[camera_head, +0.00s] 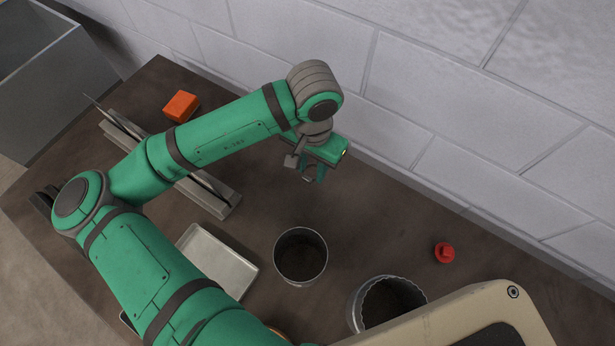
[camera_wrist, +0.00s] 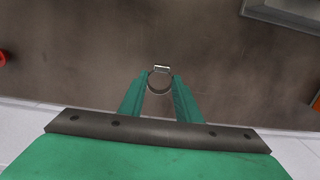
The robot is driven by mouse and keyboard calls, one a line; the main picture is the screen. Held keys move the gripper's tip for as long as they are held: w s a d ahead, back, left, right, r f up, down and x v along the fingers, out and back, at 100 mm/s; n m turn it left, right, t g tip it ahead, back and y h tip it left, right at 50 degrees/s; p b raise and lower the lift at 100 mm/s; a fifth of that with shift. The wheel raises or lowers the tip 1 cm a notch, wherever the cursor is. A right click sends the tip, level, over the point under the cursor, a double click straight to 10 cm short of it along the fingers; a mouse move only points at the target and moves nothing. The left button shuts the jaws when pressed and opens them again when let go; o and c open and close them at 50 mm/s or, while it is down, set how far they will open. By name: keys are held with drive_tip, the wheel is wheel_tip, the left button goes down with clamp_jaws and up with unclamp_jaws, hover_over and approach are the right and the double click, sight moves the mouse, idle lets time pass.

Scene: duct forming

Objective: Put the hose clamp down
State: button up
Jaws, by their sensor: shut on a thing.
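The hose clamp (camera_wrist: 160,70) is a small metal ring with a screw housing on its far side. It sits between the green fingertips of my gripper (camera_wrist: 159,84) in the wrist view, and the fingers are shut on it. In the head view my gripper (camera_head: 314,175) is over the back of the brown bench, near the wall. There the clamp is a small grey shape (camera_head: 309,177) partly hidden by the fingers. Bare bench surface shows beneath it. I cannot tell how high above the surface it is.
A round metal duct (camera_head: 277,262) stands in front of my gripper, and a crimped duct (camera_head: 357,304) is to its right. A red knob-like item (camera_head: 444,253), a grey tray (camera_head: 244,266), an orange block (camera_head: 181,106) and a long metal brake (camera_head: 217,205) are also on the bench (camera_head: 370,225).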

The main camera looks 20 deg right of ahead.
sight(311, 180)
drive_tip(key=shift+f, duration=3.15)
drive_tip(key=shift+f, duration=0.1)
drive_tip(key=o, duration=1)
wheel_tip(311, 180, up, 12)
drive_tip(key=shift+r, duration=0.15)
